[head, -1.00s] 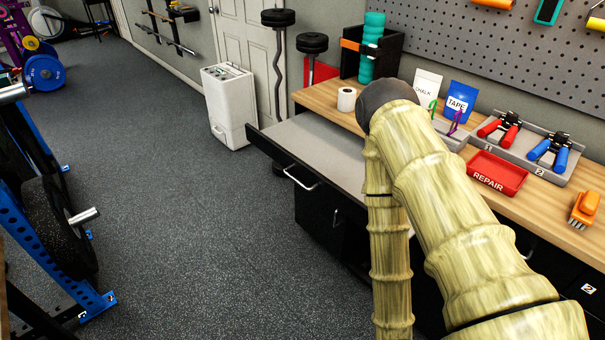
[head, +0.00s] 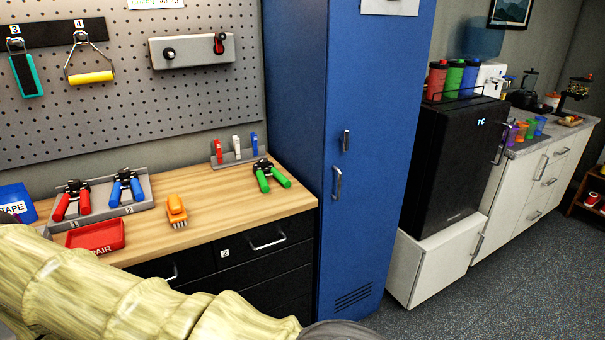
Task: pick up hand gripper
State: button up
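Three hand grippers show in the head view. A red-handled hand gripper (head: 72,202) and a blue-handled hand gripper (head: 127,188) sit side by side in a grey numbered holder (head: 142,208) at the left of the wooden bench. A green-handled hand gripper (head: 270,175) lies on the bench top near its right end, by the blue locker. My arm crosses the lower left of the view in front of the bench. My gripper's fingers are not visible.
The wooden bench (head: 215,197) also holds a red repair tray (head: 96,237), an orange brush (head: 176,211) and a small marker rack (head: 236,157). A tall blue locker (head: 375,130) stands right of the bench. A black fridge (head: 450,160) follows. Floor at lower right is clear.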

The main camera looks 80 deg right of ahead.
aim_at(262, 173)
jog(key=z, duration=2.25)
